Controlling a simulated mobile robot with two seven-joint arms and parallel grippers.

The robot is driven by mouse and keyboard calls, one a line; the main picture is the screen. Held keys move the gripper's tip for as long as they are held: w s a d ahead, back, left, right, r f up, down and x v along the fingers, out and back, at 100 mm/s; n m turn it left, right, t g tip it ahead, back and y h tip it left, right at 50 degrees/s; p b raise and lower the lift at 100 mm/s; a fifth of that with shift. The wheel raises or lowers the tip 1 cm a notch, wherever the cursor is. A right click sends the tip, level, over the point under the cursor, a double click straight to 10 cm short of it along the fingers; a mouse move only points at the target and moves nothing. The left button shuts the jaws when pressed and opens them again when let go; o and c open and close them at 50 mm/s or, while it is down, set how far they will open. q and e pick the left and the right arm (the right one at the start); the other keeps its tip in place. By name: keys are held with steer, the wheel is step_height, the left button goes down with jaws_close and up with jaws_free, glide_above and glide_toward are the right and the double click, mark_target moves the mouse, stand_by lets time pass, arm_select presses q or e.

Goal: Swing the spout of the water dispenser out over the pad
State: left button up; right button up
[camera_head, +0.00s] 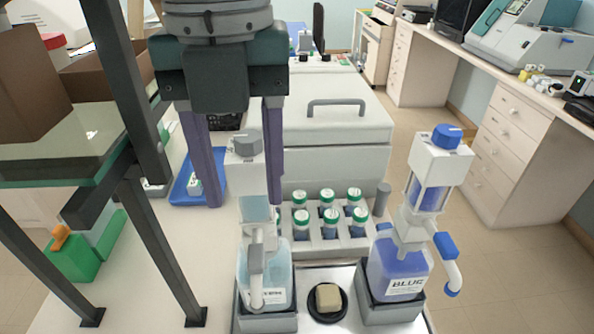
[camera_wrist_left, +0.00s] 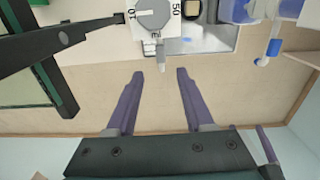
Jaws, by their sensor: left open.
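The water dispenser is a pale blue bottle (camera_head: 264,285) with a white pump head and grey knob (camera_head: 247,143), at the front left of the tray. Its spout (camera_head: 256,262) hangs over the front of the bottle, pointing toward me, not over the pad. In the left wrist view the spout (camera_wrist_left: 160,52) points toward the gap between the fingertips. The beige pad (camera_head: 328,296) lies in a round black dish, right of the bottle. My left gripper (camera_head: 243,203) is open and empty; its fingers straddle the pump head in the picture, apart from the spout.
A blue dispenser (camera_head: 402,262) stands right of the pad, its spout pointing right. Behind are several green-capped bottles in a rack (camera_head: 343,243) and a large grey box (camera_head: 335,140). A dark metal frame (camera_head: 150,230) stands close on the left.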

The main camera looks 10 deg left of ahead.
mark_target(255, 255)
arm_select(q)
step_height(255, 255, down, 10)
steer(key=shift+r+p, duration=0.25)
steer(key=shift+p, duration=0.55)
jaws_close()
stand_by(0.9)
